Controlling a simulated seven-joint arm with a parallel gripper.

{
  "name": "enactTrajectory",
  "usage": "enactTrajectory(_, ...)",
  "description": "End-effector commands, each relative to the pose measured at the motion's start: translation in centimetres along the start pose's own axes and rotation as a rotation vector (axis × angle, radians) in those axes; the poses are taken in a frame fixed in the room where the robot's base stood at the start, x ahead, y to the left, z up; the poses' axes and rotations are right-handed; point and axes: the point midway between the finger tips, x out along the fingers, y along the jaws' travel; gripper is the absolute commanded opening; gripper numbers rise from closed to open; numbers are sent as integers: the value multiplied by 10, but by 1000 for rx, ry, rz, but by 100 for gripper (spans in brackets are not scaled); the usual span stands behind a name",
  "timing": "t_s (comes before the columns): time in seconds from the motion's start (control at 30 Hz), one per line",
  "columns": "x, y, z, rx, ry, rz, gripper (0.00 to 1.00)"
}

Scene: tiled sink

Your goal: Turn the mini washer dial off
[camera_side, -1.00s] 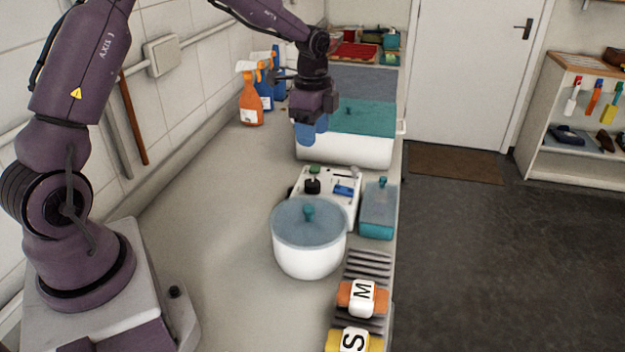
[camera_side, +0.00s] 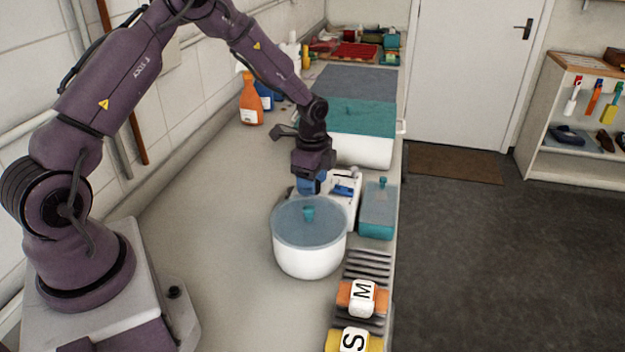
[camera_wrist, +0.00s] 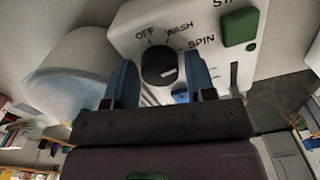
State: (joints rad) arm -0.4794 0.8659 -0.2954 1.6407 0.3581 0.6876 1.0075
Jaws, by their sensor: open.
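The mini washer (camera_side: 350,205) is a white box on the counter behind the lidded pot, partly hidden by my gripper in the side view. In the wrist view its white panel (camera_wrist: 140,22) carries a round black dial (camera_wrist: 157,62) among the labels OFF, WASH and SPIN. A pale mark shows at the dial's lower right, on the SPIN side, away from OFF. My gripper (camera_side: 311,186) points down over the washer. In the wrist view its blue fingers (camera_wrist: 159,66) are open, one on each side of the dial. I cannot tell whether they touch it.
A white pot with a blue lid (camera_side: 309,262) stands in front of the washer. A teal lidded box (camera_side: 378,210) is at its right. A large white bin with a teal lid (camera_side: 365,151) is behind. A green button (camera_wrist: 239,27) is near the dial.

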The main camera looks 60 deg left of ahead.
Motion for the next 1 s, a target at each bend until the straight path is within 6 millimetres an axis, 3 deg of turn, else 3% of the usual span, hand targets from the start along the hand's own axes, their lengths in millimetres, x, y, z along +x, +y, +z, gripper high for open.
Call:
enactTrajectory(0.07,0,0,0,0,0,0,50)
enactTrajectory(0.23,0,0,0,0,0,1,16)
enactTrajectory(0.67,-1,0,-1,-77,0,1,16)
enactTrajectory(1.0,-1,0,-1,-345,-1,2,16)
